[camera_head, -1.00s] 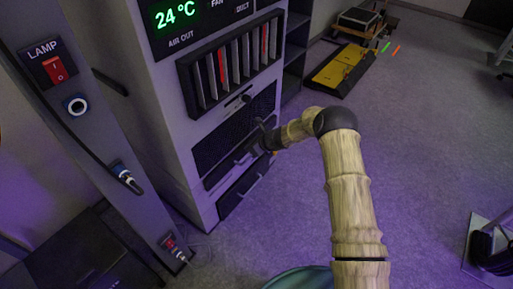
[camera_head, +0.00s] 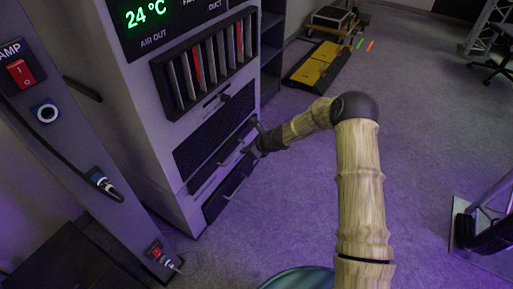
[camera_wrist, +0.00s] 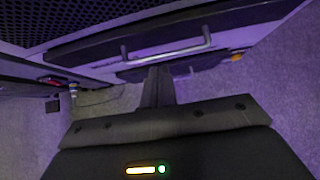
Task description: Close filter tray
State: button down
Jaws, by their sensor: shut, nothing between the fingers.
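The filter tray (camera_head: 211,166) has a dark front with a bar handle, just below the mesh panel on the tall grey cabinet. It looks close to flush with the cabinet, but I cannot tell whether a small gap remains. In the wrist view its dark front (camera_wrist: 100,46) and pale handle (camera_wrist: 170,50) lie across the top. My gripper (camera_head: 252,146) is shut and empty near the right end of the tray front. In the wrist view the dark fingers (camera_wrist: 158,82) point toward the handle; contact cannot be told.
A lower drawer (camera_head: 222,195) with its own handle sits under the tray. A post (camera_head: 75,140) with a lamp switch and plugged cable stands left of the cabinet. Open floor (camera_head: 430,120) lies to the right. A yellow-and-black platform (camera_head: 318,64) is at the back.

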jog(key=v, duration=0.5)
jog(key=shift+w+d+r+p, duration=0.15)
jog(key=shift+d+r+p, duration=0.05)
jog(key=shift+d+p, duration=0.2)
jog(key=s+d+r+n+g+h, duration=0.1)
jog(key=s+d+r+n+h, duration=0.3)
jog(key=s+d+n, duration=0.5)
jog(key=s+d+r+n+h, duration=0.1)
jog(key=s+d+r+n, duration=0.3)
jog(key=s+r+n, duration=0.45)
jog(key=s+d+r+n+g+h, duration=0.1)
jog(key=s+d+r+n+h, duration=0.25)
jog(key=s+d+n, duration=0.55)
notch_tip(320, 180, up, 30)
jog(key=s+a+m+p, duration=0.2)
jog(key=m+p, duration=0.1)
jog(key=p, duration=2.6)
jog(key=shift+s+r+p, duration=0.2)
jog(key=shift+s+p, duration=0.05)
jog(key=shift+p, duration=0.15)
